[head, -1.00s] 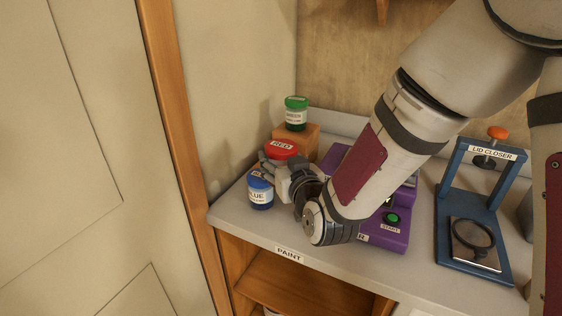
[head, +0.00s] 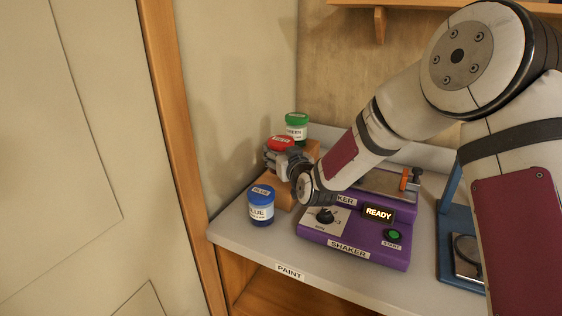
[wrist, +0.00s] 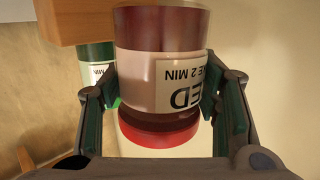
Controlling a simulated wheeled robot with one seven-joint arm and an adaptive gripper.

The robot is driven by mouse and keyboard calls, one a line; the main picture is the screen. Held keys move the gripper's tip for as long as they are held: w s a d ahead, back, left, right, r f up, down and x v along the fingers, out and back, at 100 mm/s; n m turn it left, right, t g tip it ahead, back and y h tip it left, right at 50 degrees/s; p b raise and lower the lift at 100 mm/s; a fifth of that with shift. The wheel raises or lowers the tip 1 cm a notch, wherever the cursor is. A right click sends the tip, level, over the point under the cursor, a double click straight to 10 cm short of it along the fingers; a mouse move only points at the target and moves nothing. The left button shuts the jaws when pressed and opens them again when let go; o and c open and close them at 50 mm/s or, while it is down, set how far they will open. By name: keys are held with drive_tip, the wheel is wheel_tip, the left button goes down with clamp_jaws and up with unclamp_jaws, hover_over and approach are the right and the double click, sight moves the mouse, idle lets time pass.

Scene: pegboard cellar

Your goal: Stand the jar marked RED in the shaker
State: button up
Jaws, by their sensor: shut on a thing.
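The jar marked RED (head: 281,143) has a red lid and is held between the fingers of my gripper (head: 287,160), up beside the wooden block. In the wrist view the RED jar (wrist: 165,75) sits between both fingers, its white label reading "ED" and "2 MIN", upside down in that picture. The purple shaker (head: 352,243) stands to the right on the bench, with a dial, a green START button and a display reading READY. The shaker's holding place is partly hidden by my arm; a metal plate and an orange-handled clamp (head: 404,179) show at its back.
A blue-lidded jar marked BLUE (head: 261,206) stands at the front left of the bench. A green-lidded jar (head: 296,127) stands on the wooden block (head: 280,192). The blue lid closer (head: 452,225) is at the right, partly behind my arm. A wall borders the left.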

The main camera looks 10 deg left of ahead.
drive_tip(key=f, duration=0.1)
drive_tip(key=w+f, duration=0.1)
drive_tip(key=shift+w+a+f, duration=0.1)
drive_tip(key=shift+w+f, duration=0.05)
drive_tip(key=shift+f, duration=0.4)
drive_tip(key=shift+f, duration=0.1)
drive_tip(key=o, duration=1.5)
drive_tip(key=shift+f, duration=0.15)
drive_tip(key=shift+c, duration=0.2)
drive_tip(key=v, duration=1.3)
drive_tip(key=shift+s+d, duration=0.3)
drive_tip(key=shift+s, duration=0.05)
